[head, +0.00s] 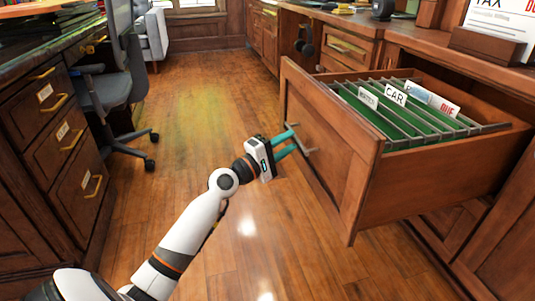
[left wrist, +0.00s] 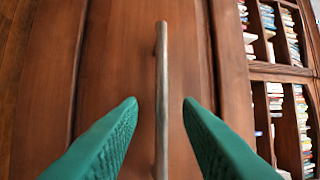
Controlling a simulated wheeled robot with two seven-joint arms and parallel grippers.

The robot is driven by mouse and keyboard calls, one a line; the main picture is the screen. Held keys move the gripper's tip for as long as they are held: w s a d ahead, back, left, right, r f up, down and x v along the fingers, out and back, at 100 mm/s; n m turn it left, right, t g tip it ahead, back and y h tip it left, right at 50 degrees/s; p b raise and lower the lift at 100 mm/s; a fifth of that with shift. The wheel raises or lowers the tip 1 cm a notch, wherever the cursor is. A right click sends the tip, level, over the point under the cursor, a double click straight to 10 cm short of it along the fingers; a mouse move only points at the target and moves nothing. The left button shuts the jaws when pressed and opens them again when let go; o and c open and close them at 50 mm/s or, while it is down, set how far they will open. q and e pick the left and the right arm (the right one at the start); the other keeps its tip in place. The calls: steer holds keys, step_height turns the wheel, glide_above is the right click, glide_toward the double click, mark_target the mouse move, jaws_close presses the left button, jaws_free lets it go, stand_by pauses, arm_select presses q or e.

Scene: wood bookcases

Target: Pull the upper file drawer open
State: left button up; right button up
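The upper file drawer (head: 330,150) stands pulled well out of the wooden cabinet on the right in the head view, with green hanging files and labelled tabs inside. Its metal bar handle (head: 311,150) is on the drawer front. In the left wrist view, the handle (left wrist: 161,95) runs up and down the middle of the picture. My left gripper (head: 297,137) is at the handle. Its teal fingers (left wrist: 159,103) are apart, one on each side of the bar, with a gap on both sides. My right gripper is in neither view.
A desk with drawers (head: 62,150) lines the left, with an office chair (head: 110,92) beside it. The wooden floor (head: 195,110) between is clear. Papers and a holder (head: 487,44) stand on the top at right. Bookshelves (left wrist: 280,75) show in the left wrist view.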

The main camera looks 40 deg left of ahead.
arm_select(q)
steer(key=v, duration=1)
steer(key=shift+s, duration=0.1)
